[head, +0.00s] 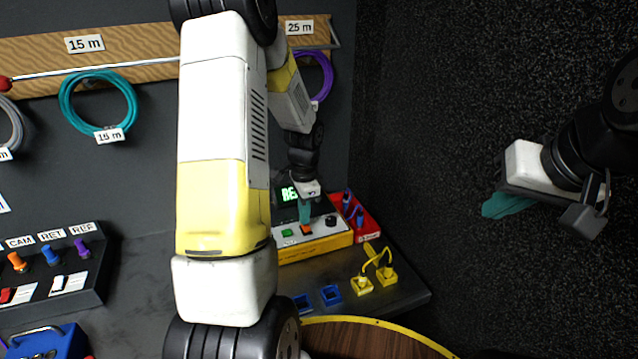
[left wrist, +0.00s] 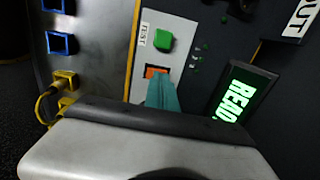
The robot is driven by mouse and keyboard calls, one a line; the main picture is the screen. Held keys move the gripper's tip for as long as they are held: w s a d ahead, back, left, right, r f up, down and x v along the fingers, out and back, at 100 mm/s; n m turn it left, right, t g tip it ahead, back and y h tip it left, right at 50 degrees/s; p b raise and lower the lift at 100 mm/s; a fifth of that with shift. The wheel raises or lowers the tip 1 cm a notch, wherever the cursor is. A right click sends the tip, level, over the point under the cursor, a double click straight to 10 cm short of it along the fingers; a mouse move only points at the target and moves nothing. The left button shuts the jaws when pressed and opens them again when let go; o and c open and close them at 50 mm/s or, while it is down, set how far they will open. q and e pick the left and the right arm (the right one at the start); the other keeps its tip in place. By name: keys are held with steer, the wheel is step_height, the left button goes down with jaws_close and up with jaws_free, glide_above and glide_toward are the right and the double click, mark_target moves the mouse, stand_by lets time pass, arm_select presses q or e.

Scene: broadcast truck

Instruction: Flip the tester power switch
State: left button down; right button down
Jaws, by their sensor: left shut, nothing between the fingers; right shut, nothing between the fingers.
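The tester (head: 318,243) is a yellow box with a light grey top panel, on the bench beyond my left arm. Its orange rocker switch (head: 306,230) also shows in the left wrist view (left wrist: 155,72), partly covered by my fingertips. A green button (left wrist: 163,40) sits beside it near a TEST label. A lit green display (left wrist: 243,92) starts with "REA"; the rest is cut off. My left gripper (head: 305,217) is shut and empty, its teal fingertips at the orange switch; whether they touch it I cannot tell. My right gripper (head: 503,206) is shut and empty, off to the right.
A red box (head: 366,222) stands right of the tester. Yellow connectors (head: 374,281) with a cable and blue sockets (head: 331,294) lie in front. Coiled cables (head: 66,103) hang on the wall. A panel with coloured connectors (head: 50,262) is at left.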

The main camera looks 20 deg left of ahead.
mark_target(307, 230)
arm_select(q)
step_height(307, 230, up, 12)
steer(key=s+d, duration=0.1)
steer(key=shift+s+r, duration=0.15)
steer(key=shift+r, duration=0.05)
steer(key=shift+d, duration=0.1)
steer(key=shift+w+a+g+h, duration=0.7)
steer(key=shift+w+a+g, duration=0.2)
steer(key=shift+w+a, duration=0.3)
steer(key=shift+d, duration=0.15)
steer(key=f, duration=0.4)
steer(key=s+d+f, duration=0.1)
steer(key=f, duration=0.8)
steer(key=shift+s+d+f, duration=0.15)
steer(key=shift+s+f, duration=0.2)
